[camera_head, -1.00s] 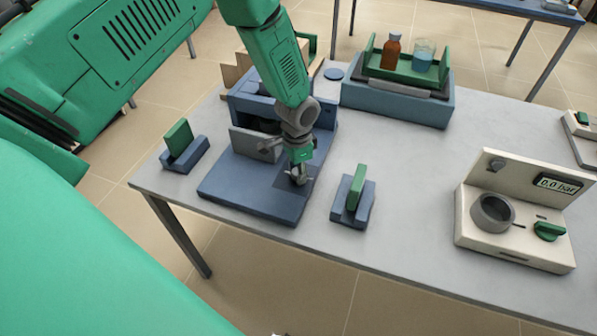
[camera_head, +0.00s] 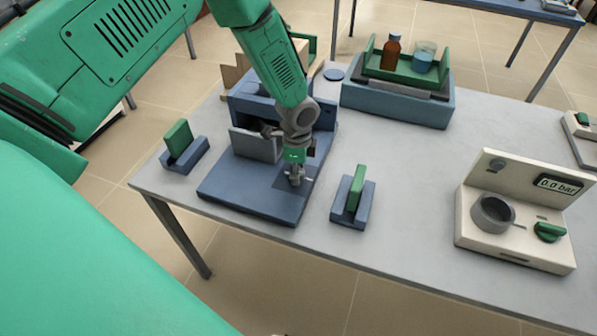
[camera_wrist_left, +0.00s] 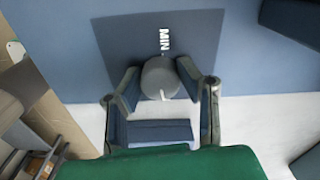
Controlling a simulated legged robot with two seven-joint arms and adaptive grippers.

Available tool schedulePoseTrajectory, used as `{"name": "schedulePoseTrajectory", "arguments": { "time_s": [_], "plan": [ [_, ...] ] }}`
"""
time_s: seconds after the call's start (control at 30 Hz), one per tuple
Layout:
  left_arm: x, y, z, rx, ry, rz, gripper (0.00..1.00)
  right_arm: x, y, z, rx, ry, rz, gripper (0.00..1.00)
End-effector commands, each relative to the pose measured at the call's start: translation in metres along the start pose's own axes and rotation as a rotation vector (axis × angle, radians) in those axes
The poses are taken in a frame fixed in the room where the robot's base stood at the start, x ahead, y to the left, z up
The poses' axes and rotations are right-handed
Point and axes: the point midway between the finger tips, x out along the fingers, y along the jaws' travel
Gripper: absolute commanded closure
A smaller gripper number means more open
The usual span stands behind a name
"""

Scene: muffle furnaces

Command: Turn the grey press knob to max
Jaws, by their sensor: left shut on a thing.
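The grey press knob (camera_wrist_left: 160,74) is round and sits on a dark panel (camera_wrist_left: 110,35) of the blue press (camera_head: 238,190). A white "MIN" label (camera_wrist_left: 164,40) is printed beside it. A white mark shows on the knob's edge on the side away from "MIN" in the wrist view. No max label can be seen. My left gripper (camera_head: 295,180) points down over the panel, its fingers closed on opposite sides of the knob; it also fills the lower wrist view (camera_wrist_left: 157,85). In the head view the gripper mostly hides the knob. My right gripper is not in view.
Green-handled blocks (camera_head: 179,142) (camera_head: 355,190) flank the press. A cream device (camera_head: 510,220) with a "0.0 bar" display stands at right. A blue unit (camera_head: 398,103) carries a green tray with a brown bottle (camera_head: 391,52) and beaker (camera_head: 424,56).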

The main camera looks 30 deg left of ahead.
Motion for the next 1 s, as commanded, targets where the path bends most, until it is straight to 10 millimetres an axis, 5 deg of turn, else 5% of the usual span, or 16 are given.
{"name": "schedulePoseTrajectory", "arguments": {
  "time_s": [0.43,0.47,0.5,0.53,0.83,1.0],
  "plan": [
    [-0.004,-0.007,0.001,0.010,0.001,-0.014,0.98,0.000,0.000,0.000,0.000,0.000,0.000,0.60],
    [-0.004,-0.007,0.001,0.010,0.001,-0.014,0.66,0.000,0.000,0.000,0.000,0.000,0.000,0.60],
    [-0.004,-0.007,0.001,0.010,0.001,-0.014,0.51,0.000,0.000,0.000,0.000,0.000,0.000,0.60],
    [-0.004,-0.007,0.001,0.010,0.002,-0.014,0.49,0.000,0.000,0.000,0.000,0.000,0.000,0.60],
    [-0.002,-0.003,0.000,0.010,0.000,-0.005,0.49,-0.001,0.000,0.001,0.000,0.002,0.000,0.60],
    [-0.018,-0.004,0.000,0.010,0.002,-0.007,0.49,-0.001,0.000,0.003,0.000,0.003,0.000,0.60]
  ]
}}
